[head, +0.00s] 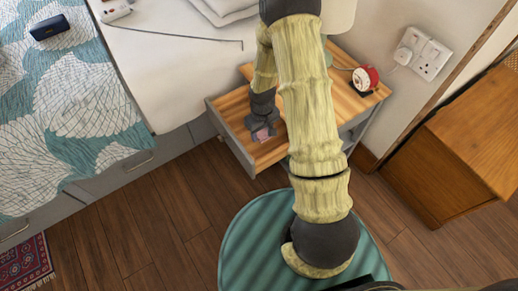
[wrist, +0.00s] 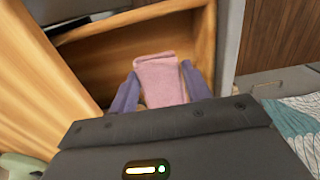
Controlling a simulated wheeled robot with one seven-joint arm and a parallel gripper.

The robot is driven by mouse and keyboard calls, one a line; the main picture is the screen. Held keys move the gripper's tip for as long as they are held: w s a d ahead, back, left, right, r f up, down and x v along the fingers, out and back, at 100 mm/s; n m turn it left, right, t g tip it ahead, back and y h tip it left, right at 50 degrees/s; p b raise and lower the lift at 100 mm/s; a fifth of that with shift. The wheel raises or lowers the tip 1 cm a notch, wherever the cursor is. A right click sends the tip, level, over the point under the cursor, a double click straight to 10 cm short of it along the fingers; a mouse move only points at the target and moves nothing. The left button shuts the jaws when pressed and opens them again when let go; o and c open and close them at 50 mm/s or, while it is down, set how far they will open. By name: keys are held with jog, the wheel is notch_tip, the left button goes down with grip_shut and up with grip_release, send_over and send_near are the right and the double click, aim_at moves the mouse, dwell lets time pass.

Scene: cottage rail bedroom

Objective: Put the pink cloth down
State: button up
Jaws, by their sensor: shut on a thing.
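The pink cloth (wrist: 160,80) is held between the two fingers of my gripper (wrist: 158,90) in the wrist view. It looks folded into a small upright pad. I cannot tell whether the cloth touches the drawer floor.
The bedside table (head: 346,98) carries a red and white round object (head: 365,78). A wooden cabinet (head: 450,150) stands right. Wood floor (head: 130,230) is clear in front.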

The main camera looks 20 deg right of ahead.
jog(key=b, duration=0.1)
send_over(262, 151)
jog(key=shift+w+f, duration=0.1)
jog(key=shift+f, duration=3.05)
jog(key=shift+f, duration=0.1)
jog(key=shift+f+b, duration=0.55)
jog(key=shift+f, duration=1.2)
jog(key=shift+f, duration=0.2)
jog(key=o, duration=1.1)
jog(key=shift+r, duration=0.15)
